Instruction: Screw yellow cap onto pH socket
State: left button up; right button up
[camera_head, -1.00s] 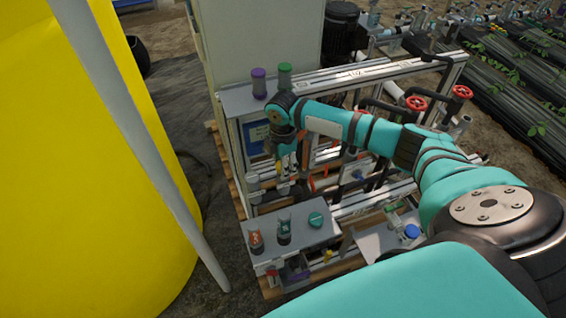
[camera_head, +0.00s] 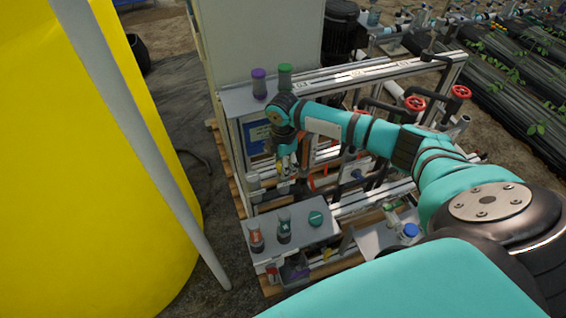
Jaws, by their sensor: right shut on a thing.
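My right gripper (camera_head: 286,163) hangs pointing down at the left end of the skid frame, in front of a blue display. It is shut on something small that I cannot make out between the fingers. Just below it are grey cylindrical fittings (camera_head: 282,187), close to the fingertips; I cannot tell whether they touch, or which is the pH socket. A small yellow piece (camera_head: 327,253) shows below the grey shelf; I cannot tell whether it is the yellow cap. My left gripper is out of view.
A grey shelf (camera_head: 310,235) holds an orange-labelled bottle (camera_head: 256,240), a green-labelled bottle (camera_head: 284,226) and a green round lid (camera_head: 316,218). Purple-capped (camera_head: 259,83) and green-capped (camera_head: 285,76) bottles stand above. A yellow tank (camera_head: 80,180) and grey pole (camera_head: 150,150) fill the left.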

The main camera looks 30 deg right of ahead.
jog(key=shift+f, duration=0.4)
dwell(0.3)
jog(key=shift+o, duration=1)
jog(key=shift+s+f+p, duration=0.1)
jog(key=shift+f+p, duration=0.1)
jog(key=shift+p, duration=0.1)
jog(key=shift+o, duration=0.4)
jog(key=shift+f, duration=0.15)
jog(key=shift+a+f+g, duration=0.1)
jog(key=shift+f+g, duration=0.1)
jog(key=shift+g, duration=0.1)
jog(key=shift+o, duration=0.4)
jog(key=shift+f, duration=0.1)
